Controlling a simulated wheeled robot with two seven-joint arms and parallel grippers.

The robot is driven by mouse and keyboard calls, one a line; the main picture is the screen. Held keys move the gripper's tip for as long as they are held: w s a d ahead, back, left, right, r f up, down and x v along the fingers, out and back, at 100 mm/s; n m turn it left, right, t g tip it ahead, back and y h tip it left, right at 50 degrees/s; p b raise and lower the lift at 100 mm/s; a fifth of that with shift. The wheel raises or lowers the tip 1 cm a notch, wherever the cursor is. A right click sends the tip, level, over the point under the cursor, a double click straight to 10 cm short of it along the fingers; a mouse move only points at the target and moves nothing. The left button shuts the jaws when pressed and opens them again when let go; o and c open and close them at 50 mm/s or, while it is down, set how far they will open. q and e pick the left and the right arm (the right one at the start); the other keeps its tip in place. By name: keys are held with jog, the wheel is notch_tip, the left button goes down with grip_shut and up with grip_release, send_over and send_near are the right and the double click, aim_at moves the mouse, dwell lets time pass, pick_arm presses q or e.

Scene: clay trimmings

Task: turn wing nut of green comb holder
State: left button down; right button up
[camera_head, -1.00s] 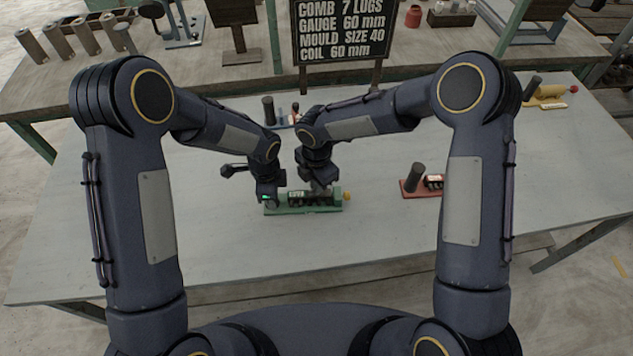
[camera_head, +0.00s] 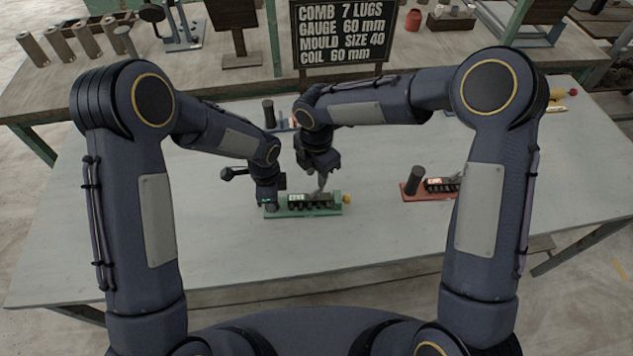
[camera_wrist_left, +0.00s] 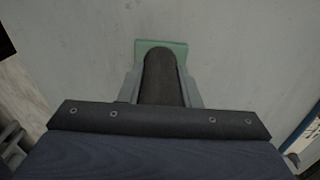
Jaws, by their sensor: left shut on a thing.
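The green comb holder (camera_head: 296,212) lies on the grey table in the head view, with a dark lugged comb (camera_head: 311,201) along it. A small yellow-orange piece at its right end (camera_head: 347,199) looks like the wing nut. My left gripper (camera_head: 270,203) is at the holder's left end. In the left wrist view its fingers (camera_wrist_left: 162,90) are shut on a dark upright post (camera_wrist_left: 161,72) standing on a green base (camera_wrist_left: 178,46). My right gripper (camera_head: 318,191) points down just above the comb, left of the yellow-orange piece. Its finger gap is too small to judge.
A red holder (camera_head: 412,195) with a dark post lies to the right. A blue holder (camera_head: 284,126) stands behind my arms, and a yellow one (camera_head: 556,93) lies far right. A sign (camera_head: 342,33) stands at the back. The table front is clear.

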notch_tip(320, 180, up, 6)
dwell(0.5)
pick_arm(q)
jog(key=c, duration=1)
grip_release()
